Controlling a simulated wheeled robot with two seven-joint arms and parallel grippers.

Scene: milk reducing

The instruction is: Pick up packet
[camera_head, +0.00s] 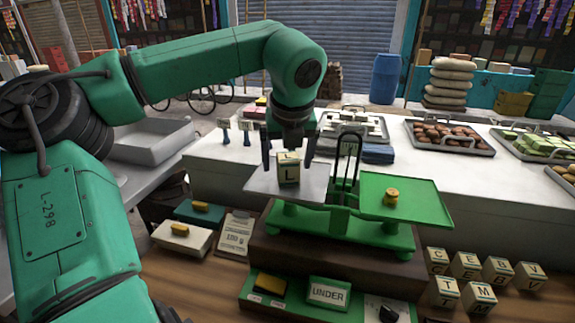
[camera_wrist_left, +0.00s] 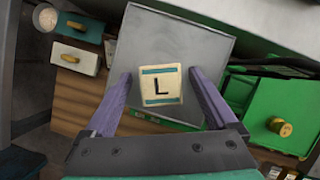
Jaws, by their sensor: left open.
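A cream packet (camera_head: 289,168) with a teal band and the letter L sits on the grey left pan (camera_head: 318,186) of a green balance scale (camera_head: 340,228). It also shows in the left wrist view (camera_wrist_left: 161,86), between the fingertips. My left gripper (camera_head: 288,150) is above the pan, pointing down, with its fingers on either side of the packet. In the left wrist view the gripper (camera_wrist_left: 162,80) is open, with gaps between both fingers and the packet. My right gripper is not in view.
The green right pan (camera_head: 425,200) holds a brass weight (camera_head: 391,196). Several lettered packets (camera_head: 480,270) stand at the right front. An UNDER sign (camera_head: 329,294) is in front of the scale. Trays of goods (camera_head: 450,138) line the white counter behind.

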